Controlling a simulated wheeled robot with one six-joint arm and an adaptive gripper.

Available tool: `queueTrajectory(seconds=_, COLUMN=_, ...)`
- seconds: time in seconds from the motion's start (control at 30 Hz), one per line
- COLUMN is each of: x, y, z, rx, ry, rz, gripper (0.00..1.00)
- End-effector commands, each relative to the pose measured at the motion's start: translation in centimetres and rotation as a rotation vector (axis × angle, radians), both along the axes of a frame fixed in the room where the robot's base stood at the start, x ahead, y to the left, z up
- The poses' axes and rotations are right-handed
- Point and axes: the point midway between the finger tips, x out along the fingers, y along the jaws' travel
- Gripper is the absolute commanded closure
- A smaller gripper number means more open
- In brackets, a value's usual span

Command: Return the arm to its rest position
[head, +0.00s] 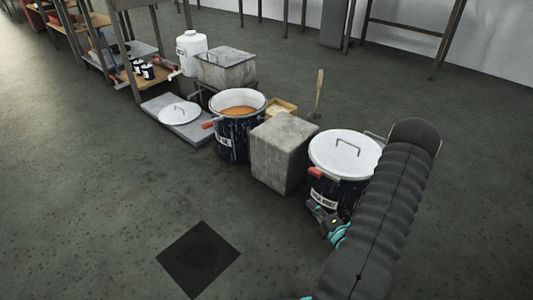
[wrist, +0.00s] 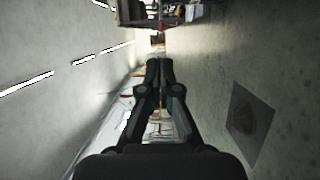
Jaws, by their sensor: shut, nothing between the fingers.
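My gripper (wrist: 159,66) shows in the wrist view, its two dark fingers together at the tips with nothing between them. In the head view my arm, in a dark ribbed sleeve, rises from the bottom up the right side. Black and teal parts of my arm show beside the lidded drum (head: 345,155); the fingertips cannot be made out there. The sleeve hides part of that drum's right side.
A grey block (head: 282,150) stands between the lidded drum and an open drum of orange liquid (head: 238,110). A white lid (head: 179,113) lies on a grey slab. A dark square (head: 199,259) marks the clear floor in front. Shelving (head: 130,50) stands behind left.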

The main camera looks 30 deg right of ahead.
Motion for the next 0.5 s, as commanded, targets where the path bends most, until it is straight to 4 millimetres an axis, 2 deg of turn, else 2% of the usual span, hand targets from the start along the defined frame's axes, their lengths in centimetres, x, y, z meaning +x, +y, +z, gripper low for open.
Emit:
queueTrajectory(seconds=0.17, x=0.0, y=0.1, z=0.0, rx=-0.007, ry=0.000, rz=0.001, gripper=1.00)
queueTrajectory(seconds=0.33, x=0.0, y=0.4, z=-0.5, rx=-0.110, ry=0.016, rz=0.018, gripper=1.00)
queueTrajectory(seconds=0.43, x=-0.3, y=2.5, z=-1.2, rx=-0.222, ry=0.030, rz=0.117, gripper=1.00)
queueTrajectory(seconds=0.5, x=-0.9, y=4.7, z=-1.7, rx=-0.304, ry=0.030, rz=0.217, gripper=1.00)
